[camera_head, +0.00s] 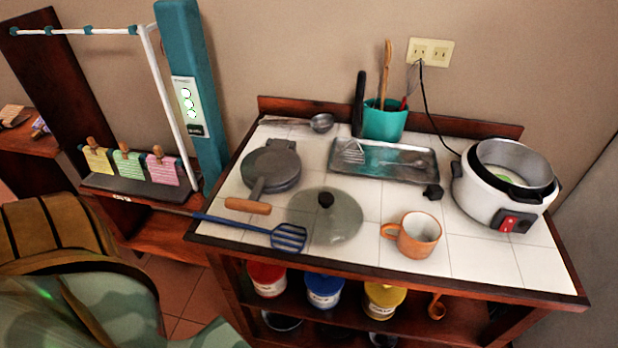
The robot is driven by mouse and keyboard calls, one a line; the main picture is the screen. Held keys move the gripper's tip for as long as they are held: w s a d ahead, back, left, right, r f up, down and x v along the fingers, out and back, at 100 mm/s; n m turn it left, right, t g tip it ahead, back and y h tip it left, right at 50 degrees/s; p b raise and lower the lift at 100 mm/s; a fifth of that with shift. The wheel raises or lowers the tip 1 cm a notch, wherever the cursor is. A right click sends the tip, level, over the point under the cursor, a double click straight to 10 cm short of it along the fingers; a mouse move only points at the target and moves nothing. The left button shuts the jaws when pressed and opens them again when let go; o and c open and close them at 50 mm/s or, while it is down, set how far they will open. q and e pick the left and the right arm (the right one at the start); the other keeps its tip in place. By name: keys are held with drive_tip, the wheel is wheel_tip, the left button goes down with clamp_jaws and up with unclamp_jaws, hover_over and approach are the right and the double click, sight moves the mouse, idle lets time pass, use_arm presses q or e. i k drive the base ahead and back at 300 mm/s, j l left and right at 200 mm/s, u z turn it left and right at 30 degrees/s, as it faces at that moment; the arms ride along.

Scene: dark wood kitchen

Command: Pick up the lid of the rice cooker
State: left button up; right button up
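The rice cooker (470,197) stands at the right end of the tiled tabletop. It is white with a red switch, and it is open at the top, with a grey inner pot showing. A round, see-through glass lid (340,226) with a black knob lies flat on the tiles left of the orange mug, knob up. Whether this lid belongs to the cooker cannot be told from the picture. Neither of my grippers is in view.
An orange mug (418,236) stands between lid and cooker. A blue slotted turner (288,237) lies against the lid's left side, near the front edge. A round grey pan (270,168), a metal tray (407,161) and a teal utensil pot (385,122) are behind.

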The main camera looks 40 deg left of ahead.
sight(322, 214)
drive_tip(key=j+u, duration=0.15)
drive_tip(key=u, duration=0.35)
drive_tip(key=i+j+u, duration=0.1)
drive_tip(key=u, duration=0.4)
drive_tip(key=i, duration=0.05)
